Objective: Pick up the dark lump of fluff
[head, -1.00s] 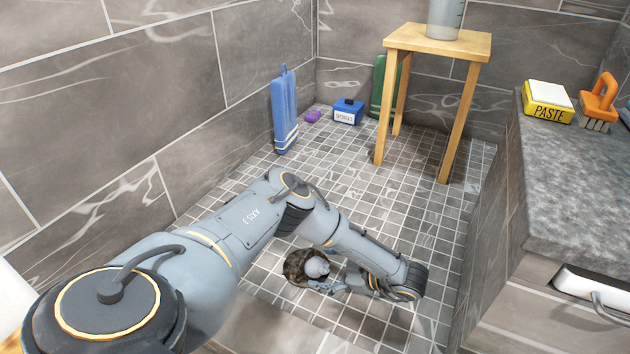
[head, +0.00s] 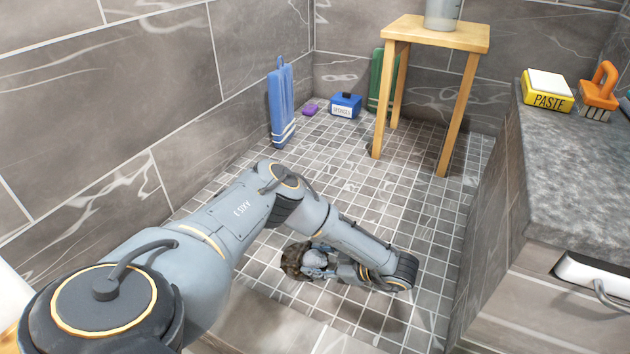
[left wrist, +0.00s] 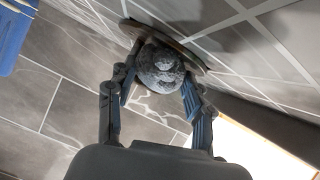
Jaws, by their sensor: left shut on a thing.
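The dark lump of fluff (left wrist: 160,62) is a speckled dark grey ball in the left wrist view. My left gripper (left wrist: 158,78) has its two fingers on either side of it and is shut on it. Behind the lump is a round brown disc (left wrist: 195,58), against the tiled floor. In the head view my left gripper (head: 320,262) is low over the floor tiles, pointing left. A dark brown patch (head: 292,260) shows just past its fingers; I cannot tell lump from disc there. My right gripper is not in view.
A wooden stool (head: 436,32) with a clear container (head: 441,14) stands at the back. A blue bottle-shaped item (head: 281,105), a purple item (head: 310,109) and a blue box (head: 346,105) are by the walls. A grey counter (head: 570,150) edges the right.

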